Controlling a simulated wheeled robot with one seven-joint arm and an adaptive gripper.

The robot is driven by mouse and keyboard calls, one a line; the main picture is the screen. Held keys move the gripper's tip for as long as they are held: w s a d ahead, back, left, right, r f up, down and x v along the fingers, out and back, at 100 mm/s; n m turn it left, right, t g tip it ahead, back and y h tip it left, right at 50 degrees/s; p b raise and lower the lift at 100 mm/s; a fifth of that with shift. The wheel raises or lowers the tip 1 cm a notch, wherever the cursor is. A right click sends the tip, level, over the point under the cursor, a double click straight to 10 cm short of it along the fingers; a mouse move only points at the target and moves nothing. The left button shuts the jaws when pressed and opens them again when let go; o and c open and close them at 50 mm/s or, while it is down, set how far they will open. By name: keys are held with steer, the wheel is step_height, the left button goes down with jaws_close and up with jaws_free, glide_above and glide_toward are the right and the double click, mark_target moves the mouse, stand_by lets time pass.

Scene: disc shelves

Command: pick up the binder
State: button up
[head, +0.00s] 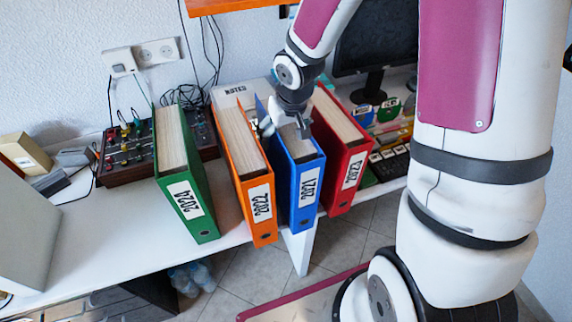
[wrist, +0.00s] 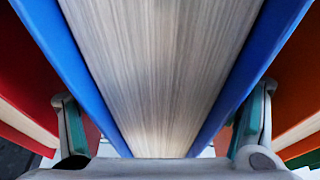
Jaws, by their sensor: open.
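Four kinds are not told apart by the task, but the blue binder (head: 299,193) stands upright on the white table between the orange binder (head: 247,177) and the red binder (head: 346,167). My gripper (head: 283,124) is at the top of the blue binder and partly hides its pages. In the wrist view, the blue binder (wrist: 88,75) lies between the fingers of my gripper (wrist: 162,122). One finger is on each side of it, open. I cannot tell whether either finger touches the covers.
A green binder (head: 181,173) stands left of the orange one, with a gap between. An audio mixer (head: 127,150) with cables is behind it. A monitor (head: 376,38) stands at the back right. An orange shelf edge (head: 236,5) is above.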

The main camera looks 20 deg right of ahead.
steer(key=shift+f, duration=0.25)
stand_by(0.4)
steer(key=c, duration=1.8)
steer(key=shift+r, duration=0.15)
steer(key=shift+c, duration=0.2)
